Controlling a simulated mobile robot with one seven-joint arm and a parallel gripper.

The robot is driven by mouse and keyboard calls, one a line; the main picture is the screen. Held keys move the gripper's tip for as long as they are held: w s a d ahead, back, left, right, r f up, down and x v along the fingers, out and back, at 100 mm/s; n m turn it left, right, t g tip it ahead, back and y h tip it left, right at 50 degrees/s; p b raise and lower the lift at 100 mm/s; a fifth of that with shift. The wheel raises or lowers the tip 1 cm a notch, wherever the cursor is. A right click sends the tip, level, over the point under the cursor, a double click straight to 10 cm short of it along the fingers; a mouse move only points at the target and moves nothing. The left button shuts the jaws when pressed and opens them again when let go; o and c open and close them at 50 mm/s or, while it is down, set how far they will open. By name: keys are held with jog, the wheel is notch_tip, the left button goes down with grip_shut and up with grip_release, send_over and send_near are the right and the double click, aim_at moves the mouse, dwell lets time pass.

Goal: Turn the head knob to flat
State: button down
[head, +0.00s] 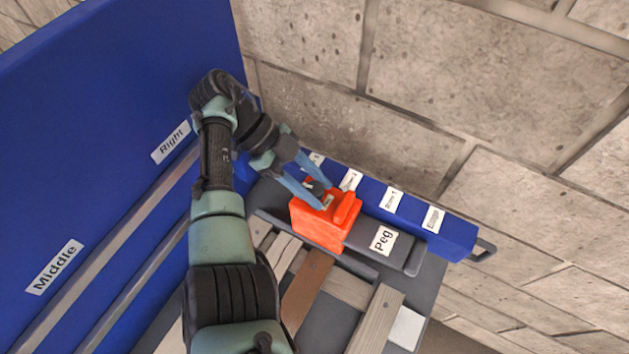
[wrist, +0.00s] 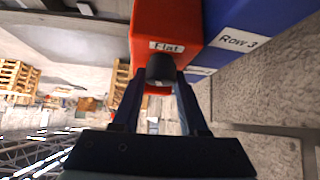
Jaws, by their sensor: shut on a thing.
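The orange head block (head: 318,223) sits on the dark grey carriage labelled "Peg" (head: 400,253), beside the blue rail. In the wrist view the orange block (wrist: 165,22) carries a white "Flat" label (wrist: 167,47). Just below that label is a dark round knob (wrist: 160,68). My gripper (head: 326,199) reaches the block from the upper left in the head view. In the wrist view my gripper (wrist: 160,84) has its two fingers closed on the knob from both sides. The fingers partly hide the knob, and any pointer mark on it cannot be made out.
A blue rail (head: 455,237) with several white labels runs behind the block; "Row 3" (wrist: 245,40) shows in the wrist view. Wooden planks (head: 307,290) lie in front. A large blue panel (head: 90,130) stands left, and a stone wall (head: 480,90) behind.

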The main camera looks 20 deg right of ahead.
jog(key=shift+m+g+y, duration=0.7)
jog(key=shift+m+y, duration=0.2)
jog(key=shift+m, duration=0.4)
jog(key=shift+m+b, duration=0.35)
jog(key=shift+m, duration=0.15)
jog(key=shift+c, duration=2.2)
grip_release()
